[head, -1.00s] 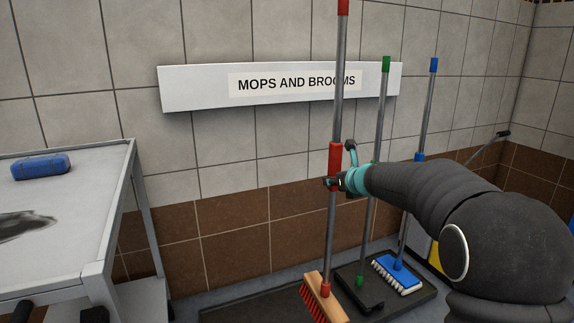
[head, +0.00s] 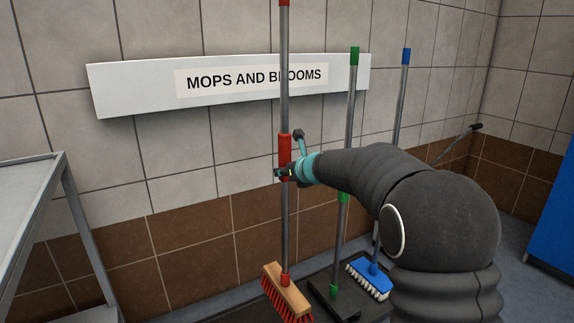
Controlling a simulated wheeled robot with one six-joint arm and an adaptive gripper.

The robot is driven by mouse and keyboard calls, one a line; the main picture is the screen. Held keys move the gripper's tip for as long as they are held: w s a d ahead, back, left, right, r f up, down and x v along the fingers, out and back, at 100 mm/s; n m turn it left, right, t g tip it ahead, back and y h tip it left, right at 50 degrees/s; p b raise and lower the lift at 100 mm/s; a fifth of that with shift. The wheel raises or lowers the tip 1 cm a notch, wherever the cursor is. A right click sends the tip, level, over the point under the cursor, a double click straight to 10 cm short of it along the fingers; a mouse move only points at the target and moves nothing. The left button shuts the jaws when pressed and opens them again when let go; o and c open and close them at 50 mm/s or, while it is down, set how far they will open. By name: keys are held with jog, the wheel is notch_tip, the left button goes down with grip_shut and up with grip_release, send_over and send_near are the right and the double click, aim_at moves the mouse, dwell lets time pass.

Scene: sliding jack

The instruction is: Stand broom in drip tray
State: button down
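The broom (head: 285,85) has a grey handle with a red sleeve and a wooden head with red bristles. It stands upright in the middle of the head view; its top end touches the frame's upper edge. My gripper (head: 290,160) is at the red sleeve, one dark finger across its front and the other finger up behind on the right. It appears shut on the handle, though the contact is partly hidden. The black drip tray (head: 374,311) lies on the floor along the wall. The broom head is at its left side; I cannot tell whether the bristles touch it.
A green-capped mop (head: 353,90) with a black head and a blue-capped brush (head: 404,85) stand on the tray to the right. A metal cart (head: 50,190) is at the left, a blue cabinet (head: 551,215) at the far right. A "MOPS AND BROOMS" sign (head: 130,88) is on the wall.

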aim_at(286, 212)
jog(key=shift+w+f, duration=0.1)
jog(key=shift+w, duration=0.25)
jog(key=shift+w+a+f+b, duration=0.1)
jog(key=shift+f+b, duration=0.15)
jog(key=shift+b, duration=0.15)
notch_tip(286, 212, down, 10)
jog(key=b, duration=1)
jog(key=shift+f, duration=1.95)
jog(key=c, duration=0.9)
grip_release()
jog(key=shift+o, duration=0.9)
jog(key=shift+f, duration=0.15)
